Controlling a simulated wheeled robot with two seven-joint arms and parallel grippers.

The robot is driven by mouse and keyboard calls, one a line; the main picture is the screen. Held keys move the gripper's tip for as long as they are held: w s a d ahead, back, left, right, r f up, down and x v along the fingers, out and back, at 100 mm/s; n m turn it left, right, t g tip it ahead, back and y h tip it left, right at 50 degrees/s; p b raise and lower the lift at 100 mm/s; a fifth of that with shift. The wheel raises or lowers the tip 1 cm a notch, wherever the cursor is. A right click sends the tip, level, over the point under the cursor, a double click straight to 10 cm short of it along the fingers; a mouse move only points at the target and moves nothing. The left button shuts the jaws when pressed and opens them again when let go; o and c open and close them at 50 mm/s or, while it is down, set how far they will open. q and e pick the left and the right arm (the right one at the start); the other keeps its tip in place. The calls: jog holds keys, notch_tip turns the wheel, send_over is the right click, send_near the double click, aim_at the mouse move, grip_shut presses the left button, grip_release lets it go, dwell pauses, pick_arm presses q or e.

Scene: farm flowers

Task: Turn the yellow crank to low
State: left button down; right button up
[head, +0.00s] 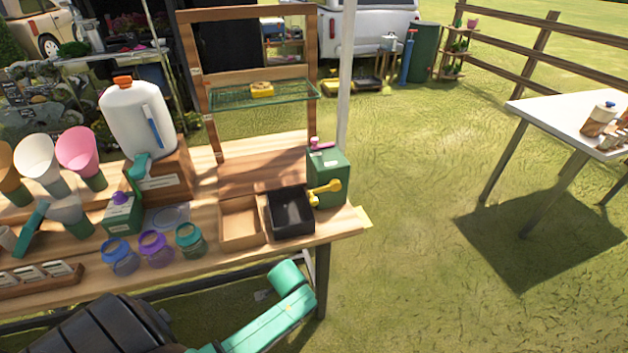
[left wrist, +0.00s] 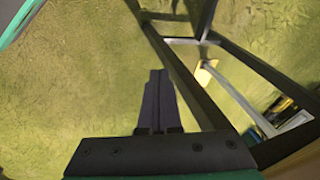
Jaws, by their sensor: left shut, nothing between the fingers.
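The yellow crank (head: 325,191) sticks out from the front left side of a green box (head: 330,176) at the right end of the wooden table (head: 345,224). Its arm points left and a rounded knob shows at its right end. A pink knob sits on top of the box. Any setting marks are too small to read. My left gripper (left wrist: 158,99) shows in the left wrist view, with its dark fingers together and empty over grass. It is apart from the crank, which does not show in that view. My right gripper is not in view.
A black tray (head: 290,226) stands just left of the crank, with a wooden tray (head: 241,236) beside it. Several small jars (head: 156,250) line the front left. A white canopy pole (head: 346,75) rises behind the green box. Grass right of the table is open.

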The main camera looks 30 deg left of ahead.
pick_arm(q)
jog(key=w+d+r+h+p, duration=0.2)
jog(key=r, duration=0.7)
jog(key=w+d+r+h+p, duration=0.1)
jog(key=w+r+p, duration=0.15)
jog(key=r, duration=0.75)
jog(key=w+a+r+m+p, duration=0.1)
jog(key=w+a+r, duration=0.1)
jog(key=r, duration=0.5)
jog(key=w+a+r+m+h, duration=0.1)
jog(key=w+a+r, duration=0.1)
jog(key=r, duration=0.6)
jog(key=w+a+r+m+p, duration=0.1)
jog(key=w+a+r, duration=0.2)
jog(key=r, duration=0.4)
jog(key=p, duration=0.3)
send_over(314, 199)
jog(key=w+d, duration=0.1)
notch_tip(314, 199, down, 9)
jog(key=f, duration=0.1)
jog(key=s+f, duration=0.1)
jog(key=shift+a+f+p, duration=0.35)
jog(key=shift+p, duration=0.05)
jog(key=shift+s+a+f, duration=0.1)
jog(key=shift+a+f, duration=0.1)
jog(key=shift+f, duration=0.3)
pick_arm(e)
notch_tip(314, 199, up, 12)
pick_arm(q)
jog(key=shift+f, duration=0.1)
